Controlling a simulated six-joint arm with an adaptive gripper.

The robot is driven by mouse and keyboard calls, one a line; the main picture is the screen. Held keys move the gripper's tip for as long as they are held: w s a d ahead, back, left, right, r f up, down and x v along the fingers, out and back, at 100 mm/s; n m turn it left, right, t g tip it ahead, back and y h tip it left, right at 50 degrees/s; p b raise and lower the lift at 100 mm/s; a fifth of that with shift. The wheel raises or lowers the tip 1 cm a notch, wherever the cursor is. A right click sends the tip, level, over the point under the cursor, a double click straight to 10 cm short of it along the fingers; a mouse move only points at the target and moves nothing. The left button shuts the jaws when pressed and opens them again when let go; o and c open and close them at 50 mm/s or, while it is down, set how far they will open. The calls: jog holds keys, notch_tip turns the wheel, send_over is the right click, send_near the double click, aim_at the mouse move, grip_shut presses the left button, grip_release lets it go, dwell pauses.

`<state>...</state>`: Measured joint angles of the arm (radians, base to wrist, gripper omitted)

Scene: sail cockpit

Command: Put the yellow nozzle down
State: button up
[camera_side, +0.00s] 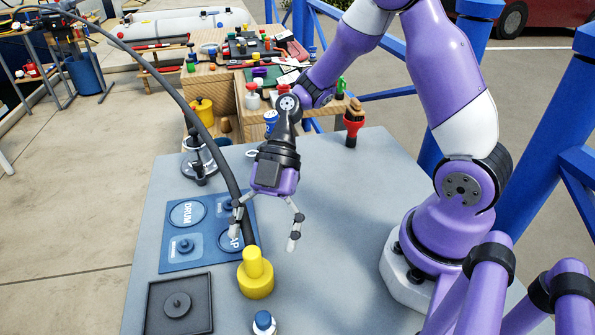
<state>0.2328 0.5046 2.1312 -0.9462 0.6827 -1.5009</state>
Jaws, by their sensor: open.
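The yellow nozzle (256,277) stands upright on the grey table, just in front of the blue mat (176,261). It has a wide round base and a narrower top. My gripper (265,232) is open and empty, with its fingers spread wide. It is above and behind the nozzle in the picture, apart from it. A dark hose (212,150) comes down from the upper left and passes behind the left finger. Its lower end is close to the nozzle's top; I cannot tell whether they are joined.
A black tray (152,318) with a dark knobbed part is at front left. A blue-capped white bottle (264,323) stands at the front edge of view. A dark fitting (199,160) and red flashlight (353,122) stand at the back. The table's right middle is clear.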

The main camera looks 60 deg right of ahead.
jog(key=s+d+r+m+t+h, duration=0.3)
jog(key=d+r+m+t+h, duration=0.4)
jog(key=m, duration=1.4)
jog(key=d+r+h, duration=0.1)
jog(key=d+r, duration=0.3)
jog(key=r, duration=0.1)
jog(key=shift+d+r+t+h, duration=0.15)
jog(key=shift+r+t+h, duration=0.25)
